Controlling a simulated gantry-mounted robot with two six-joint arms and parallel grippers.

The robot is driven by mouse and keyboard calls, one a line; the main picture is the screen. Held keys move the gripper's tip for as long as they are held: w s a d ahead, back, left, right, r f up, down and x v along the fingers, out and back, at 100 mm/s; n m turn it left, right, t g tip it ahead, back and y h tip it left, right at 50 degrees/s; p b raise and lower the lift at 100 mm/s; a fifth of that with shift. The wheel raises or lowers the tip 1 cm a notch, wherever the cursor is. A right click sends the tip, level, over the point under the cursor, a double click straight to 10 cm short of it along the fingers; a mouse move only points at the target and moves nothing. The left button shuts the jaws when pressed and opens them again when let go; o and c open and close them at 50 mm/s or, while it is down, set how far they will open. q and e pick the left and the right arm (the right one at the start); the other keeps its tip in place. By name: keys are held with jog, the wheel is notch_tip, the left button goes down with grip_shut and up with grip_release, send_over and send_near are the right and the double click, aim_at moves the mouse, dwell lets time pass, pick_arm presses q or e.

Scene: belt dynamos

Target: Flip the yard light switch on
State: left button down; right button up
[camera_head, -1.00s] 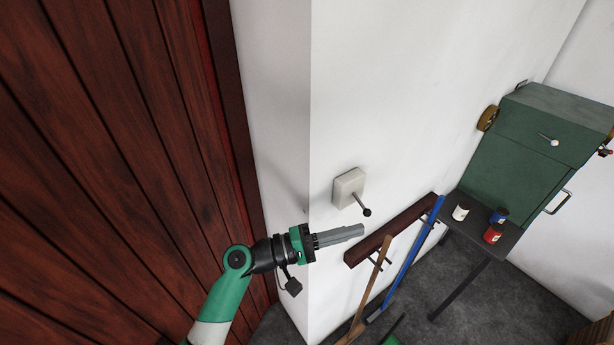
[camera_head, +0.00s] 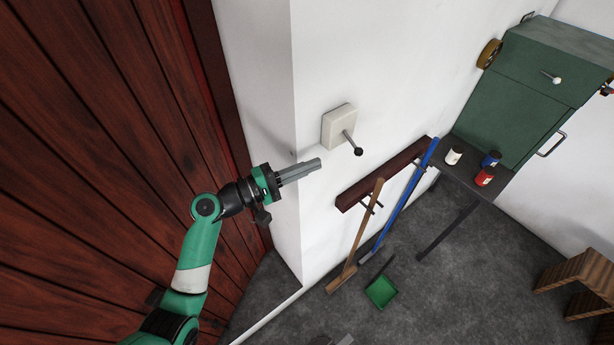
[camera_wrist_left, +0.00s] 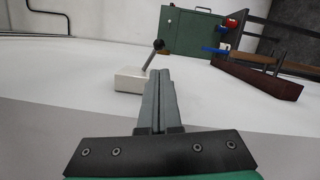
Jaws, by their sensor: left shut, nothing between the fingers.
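The yard light switch is a pale square box (camera_head: 338,125) on the white wall with a metal lever (camera_head: 350,141) ending in a dark ball. In the head view the lever points down and to the right. My left gripper (camera_head: 319,163) is shut and empty, below and left of the switch, apart from the lever. In the left wrist view the switch box (camera_wrist_left: 129,81) is just beyond the closed fingers (camera_wrist_left: 160,80), slightly left, with its lever rising to the dark knob (camera_wrist_left: 158,44).
A dark red tool rack (camera_head: 384,174) with a broom (camera_head: 364,222) and a blue-handled tool (camera_head: 408,196) hangs right of the switch. A green cabinet (camera_head: 522,95) and a dark table (camera_head: 466,175) with several cans stand farther right. A wooden door (camera_head: 90,130) fills the left.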

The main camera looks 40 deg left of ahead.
aim_at(352, 143)
pick_arm(q)
jog(key=b+x, duration=0.3)
jog(key=x, duration=0.4)
jog(key=shift+w+d, duration=0.15)
jog(key=shift+w, duration=0.2)
pick_arm(e)
notch_tip(352, 143, down, 5)
jog(key=shift+r, duration=0.15)
